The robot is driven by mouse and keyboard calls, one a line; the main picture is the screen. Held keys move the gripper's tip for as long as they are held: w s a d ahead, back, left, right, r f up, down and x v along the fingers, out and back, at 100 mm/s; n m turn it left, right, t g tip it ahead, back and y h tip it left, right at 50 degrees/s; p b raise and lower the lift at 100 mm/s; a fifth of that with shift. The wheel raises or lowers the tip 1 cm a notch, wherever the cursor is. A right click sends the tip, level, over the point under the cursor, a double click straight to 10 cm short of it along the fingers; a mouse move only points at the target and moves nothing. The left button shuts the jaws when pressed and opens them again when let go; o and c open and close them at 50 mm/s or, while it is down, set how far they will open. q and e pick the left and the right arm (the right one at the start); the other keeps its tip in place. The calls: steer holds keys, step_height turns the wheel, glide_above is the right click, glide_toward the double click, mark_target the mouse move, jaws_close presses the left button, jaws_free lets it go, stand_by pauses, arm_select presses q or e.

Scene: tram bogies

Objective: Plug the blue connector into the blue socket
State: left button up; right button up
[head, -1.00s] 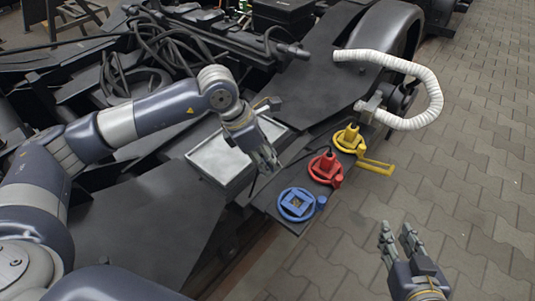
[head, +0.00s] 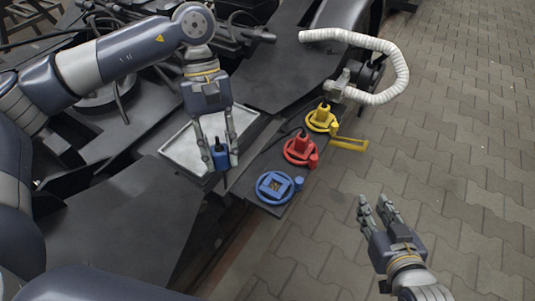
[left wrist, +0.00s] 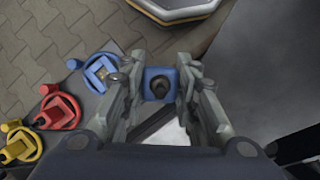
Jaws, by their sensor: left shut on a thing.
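The blue connector (head: 220,157) is held between the fingers of my left gripper (head: 219,150), which is shut on it. In the left wrist view the connector (left wrist: 158,84) sits between both fingers, with a dark round piece on its top. The blue socket (head: 275,187) is a blue ring with a square opening on the dark plate, to the right of and below the held connector. It also shows in the left wrist view (left wrist: 101,72), left of the gripper and partly hidden by a finger. My right gripper (head: 377,209) is open and empty above the paving.
A red socket (head: 299,149) and a yellow socket (head: 321,118), each with a plug in it, line up behind the blue one. A grey tray (head: 185,147) lies below the left gripper. A white corrugated hose (head: 404,70) arches at the right. Paving (head: 460,160) is clear.

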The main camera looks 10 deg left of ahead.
arm_select(q)
steer(key=s+r+m, duration=0.1)
steer(key=m, duration=0.1)
steer(key=s+r+m+y, duration=0.1)
steer(key=m, duration=0.1)
steer(key=s+a+r+m+y, duration=0.1)
steer(key=shift+r+m+g, duration=0.3)
steer(key=shift+m, duration=0.1)
steer(key=shift+w+d, duration=0.1)
steer(key=shift+d, duration=0.05)
